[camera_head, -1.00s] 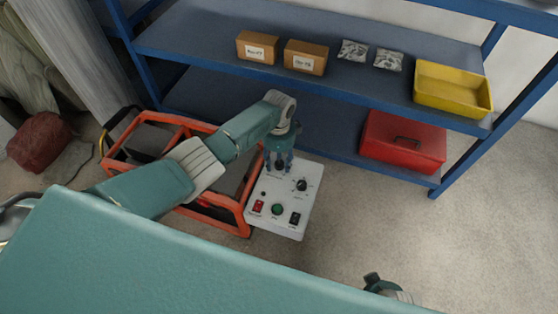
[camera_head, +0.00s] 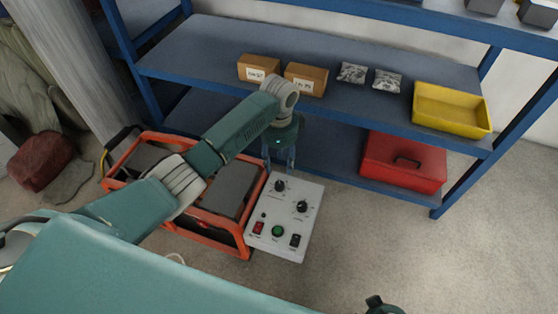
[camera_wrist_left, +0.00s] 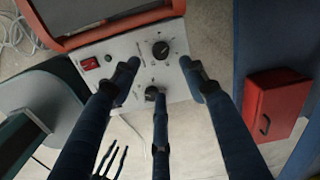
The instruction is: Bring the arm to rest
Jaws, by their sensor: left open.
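My left gripper (camera_head: 279,160) hangs from the left arm above the back edge of a white control panel (camera_head: 284,240). Its fingers are spread and empty, and in the left wrist view the open fingers (camera_wrist_left: 160,85) frame the panel (camera_wrist_left: 125,55). The panel has two black knobs, a red switch (camera_head: 258,228), a green button (camera_head: 277,230) and a black switch (camera_head: 295,240). One black knob (camera_head: 280,186) sits just below the fingers; I see no contact in the head view. Only a small dark part of what may be my right arm shows at the bottom edge.
The panel is on an orange-framed machine (camera_head: 215,240). Behind stands a blue shelf (camera_head: 340,105) with two cardboard boxes (camera_head: 282,75), two bags, a yellow tray (camera_head: 450,108) and, lower down, a red toolbox (camera_head: 403,160). The floor at right is clear.

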